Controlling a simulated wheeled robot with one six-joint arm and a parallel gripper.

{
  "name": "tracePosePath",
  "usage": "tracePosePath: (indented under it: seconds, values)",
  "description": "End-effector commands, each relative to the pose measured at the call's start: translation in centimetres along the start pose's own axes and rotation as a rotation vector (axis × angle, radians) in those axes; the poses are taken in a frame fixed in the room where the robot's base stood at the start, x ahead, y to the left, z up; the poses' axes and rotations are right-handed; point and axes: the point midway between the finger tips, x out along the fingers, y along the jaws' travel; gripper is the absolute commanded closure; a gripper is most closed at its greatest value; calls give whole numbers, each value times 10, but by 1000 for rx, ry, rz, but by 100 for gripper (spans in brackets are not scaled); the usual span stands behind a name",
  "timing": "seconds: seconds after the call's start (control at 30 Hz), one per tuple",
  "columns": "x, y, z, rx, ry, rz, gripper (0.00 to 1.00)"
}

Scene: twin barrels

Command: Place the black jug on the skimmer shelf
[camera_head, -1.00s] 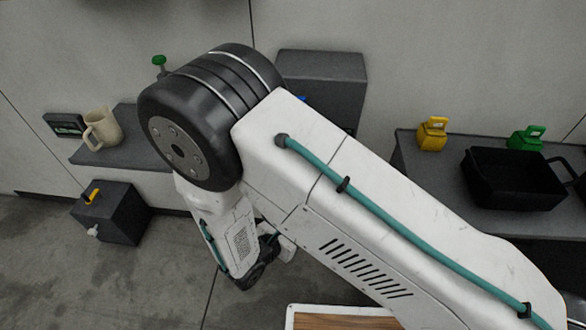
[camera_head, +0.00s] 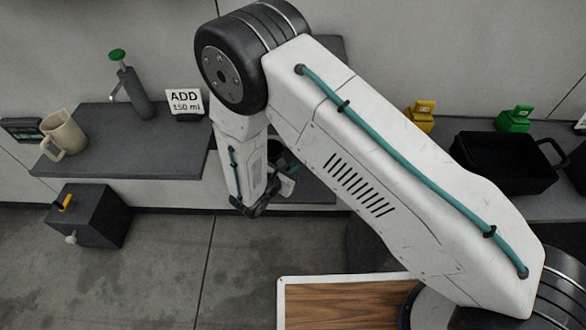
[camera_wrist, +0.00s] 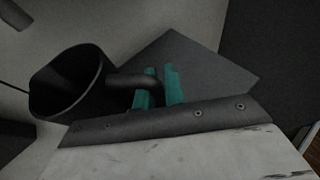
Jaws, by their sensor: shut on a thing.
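The black jug (camera_wrist: 68,82) is at the left of the wrist view, its open mouth tilted towards the camera. Its handle runs right between the teal fingers of my gripper (camera_wrist: 158,88), which are shut on it. In the head view my gripper (camera_head: 288,170) is mostly hidden behind my arm, and the jug there is too hidden to make out clearly. A grey left shelf (camera_head: 180,160) and a grey right shelf (camera_head: 530,208) show in the head view; no label tells which is the skimmer shelf.
The left shelf holds a beige jug (camera_head: 63,135), a green-topped pump bottle (camera_head: 133,92) and an "ADD 150 ml" card (camera_head: 186,102). A dark box (camera_head: 90,218) is below. A black tray (camera_head: 500,165), yellow item (camera_head: 420,117) and green item (camera_head: 514,119) stand on the right shelf.

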Motion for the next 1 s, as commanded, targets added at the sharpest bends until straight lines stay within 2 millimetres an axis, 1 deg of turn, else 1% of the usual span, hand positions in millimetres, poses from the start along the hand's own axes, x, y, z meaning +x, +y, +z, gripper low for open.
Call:
tracePosePath:
  seconds: [0.03,0.23,0.3,0.33,0.43,0.53,0.9,0.93,0.97,1.0]
  values:
    - [7,2,2,3,0,-3,100]
    - [18,6,5,1,0,-2,100]
    - [25,9,8,3,0,-3,100]
    - [28,10,6,2,0,-3,100]
    - [34,8,-13,-3,1,-3,100]
    - [38,8,-24,-1,0,-2,100]
    - [40,8,-28,1,0,-1,100]
    - [40,8,-27,1,0,-1,81]
    - [40,8,-27,1,0,-1,72]
    - [40,8,-27,1,0,-1,67]
